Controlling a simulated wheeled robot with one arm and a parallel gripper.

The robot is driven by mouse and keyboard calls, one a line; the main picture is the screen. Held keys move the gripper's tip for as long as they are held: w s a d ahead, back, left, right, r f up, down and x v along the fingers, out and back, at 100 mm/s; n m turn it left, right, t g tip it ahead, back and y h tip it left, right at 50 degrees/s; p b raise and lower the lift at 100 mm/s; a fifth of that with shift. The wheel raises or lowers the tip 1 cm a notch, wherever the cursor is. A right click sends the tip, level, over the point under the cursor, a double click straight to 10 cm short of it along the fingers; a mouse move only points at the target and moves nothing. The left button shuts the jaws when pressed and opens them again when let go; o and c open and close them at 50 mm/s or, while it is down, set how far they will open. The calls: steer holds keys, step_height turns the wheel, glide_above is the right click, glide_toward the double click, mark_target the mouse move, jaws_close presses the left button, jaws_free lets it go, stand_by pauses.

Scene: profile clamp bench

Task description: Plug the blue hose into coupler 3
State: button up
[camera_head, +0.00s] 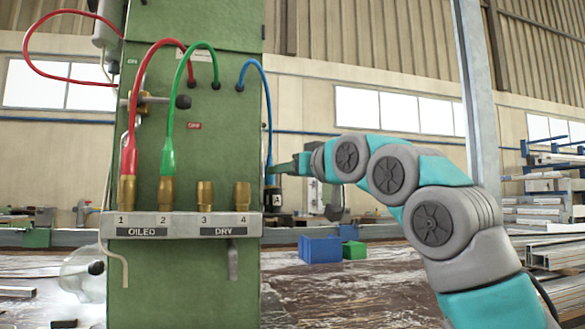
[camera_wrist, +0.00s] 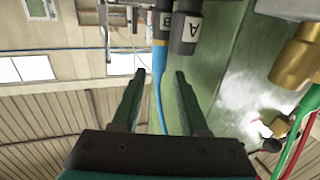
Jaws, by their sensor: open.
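The blue hose (camera_head: 268,95) leaves the green cabinet's upper front, bends over its right edge and hangs down that side. In the wrist view the blue hose (camera_wrist: 157,100) runs between the spread fingers of my gripper (camera_wrist: 159,74), and its thicker blue end lies just beyond the fingertips beside a dark fitting marked A (camera_wrist: 187,32). In the head view my gripper (camera_head: 272,168) is at the cabinet's right edge, above the dark A fitting (camera_head: 276,199). Coupler 3 (camera_head: 204,195) is a brass socket with no hose in it. Whether the fingers touch the hose is unclear.
A red hose (camera_head: 129,150) is in coupler 1 and a green hose (camera_head: 168,150) in coupler 2. Coupler 4 (camera_head: 242,195) is empty. The shelf (camera_head: 185,224) is labelled OILED under 1 and 2, DRY under 3 and 4. A valve handle (camera_head: 182,101) juts from the cabinet.

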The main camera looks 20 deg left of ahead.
mark_target(271, 162)
steer(key=p+x, duration=0.2)
steer(key=x, duration=0.3)
steer(key=shift+r, duration=0.15)
steer(key=shift+w+a, duration=0.25)
steer(key=shift+w, duration=0.05)
jaws_close()
stand_by(0.6)
stand_by(0.8)
steer(key=shift+r+p, duration=0.65)
steer(key=shift+p, duration=0.3)
stand_by(1.0)
steer(key=shift+r+p, duration=0.35)
steer(key=shift+r, duration=0.05)
steer(key=shift+r+p, duration=0.8)
steer(key=shift+r, duration=0.1)
